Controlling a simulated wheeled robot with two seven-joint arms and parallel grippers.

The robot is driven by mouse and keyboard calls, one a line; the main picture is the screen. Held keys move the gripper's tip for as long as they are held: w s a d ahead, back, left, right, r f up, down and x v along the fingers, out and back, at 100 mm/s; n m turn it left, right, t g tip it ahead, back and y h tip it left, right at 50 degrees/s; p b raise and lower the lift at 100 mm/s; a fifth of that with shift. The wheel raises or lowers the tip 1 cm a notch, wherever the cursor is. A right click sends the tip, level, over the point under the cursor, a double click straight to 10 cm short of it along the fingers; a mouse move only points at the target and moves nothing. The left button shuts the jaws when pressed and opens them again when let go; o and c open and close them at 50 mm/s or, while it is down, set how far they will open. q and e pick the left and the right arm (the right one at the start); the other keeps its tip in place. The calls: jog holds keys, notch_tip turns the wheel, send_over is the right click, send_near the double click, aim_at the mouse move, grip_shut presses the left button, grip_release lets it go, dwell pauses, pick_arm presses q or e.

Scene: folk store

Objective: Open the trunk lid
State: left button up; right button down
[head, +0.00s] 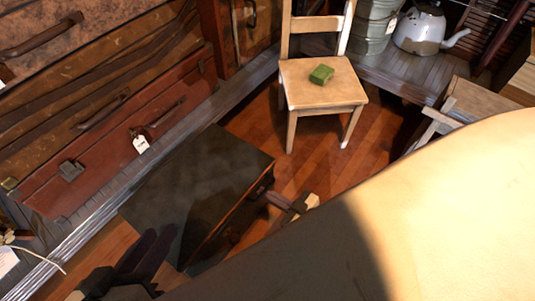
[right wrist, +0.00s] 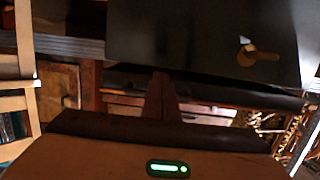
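The dark trunk (head: 190,180) stands on the wooden floor, left of centre in the head view, with its lid down. In the right wrist view a dark flat face (right wrist: 190,35), apparently the trunk's, fills the upper right and bears a brass-coloured fitting (right wrist: 255,55). My right gripper (head: 275,197) is at the trunk's right side, near the upper edge; its fingers are together (right wrist: 161,88). Whether it touches the trunk I cannot tell. My left gripper (head: 118,278) is dark and shadowed at the trunk's lower left; its finger opening is unclear.
Stacked brown suitcases (head: 120,110) line the left on a grey ledge. A wooden chair (head: 315,85) with a green block (head: 321,74) stands behind the trunk. A white kettle (head: 420,30) and a metal bucket (head: 372,30) are at the back. My own pale body covers the lower right.

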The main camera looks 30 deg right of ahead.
jog(key=shift+r, duration=0.35)
jog(key=shift+w+r+p, duration=0.15)
jog(key=shift+r+p, duration=1.05)
jog(key=shift+w+a+r+p, duration=0.1)
jog(key=shift+w+r+p, duration=0.05)
jog(key=shift+r+p, duration=1.1)
jog(key=shift+r, duration=0.1)
jog(key=shift+w+a+r+p, duration=0.1)
jog(key=shift+w+r+p, duration=0.05)
jog(key=shift+r+p, duration=0.45)
jog(key=shift+w+r+p, duration=0.15)
jog(key=shift+r+p, duration=0.3)
jog(key=shift+r, duration=0.2)
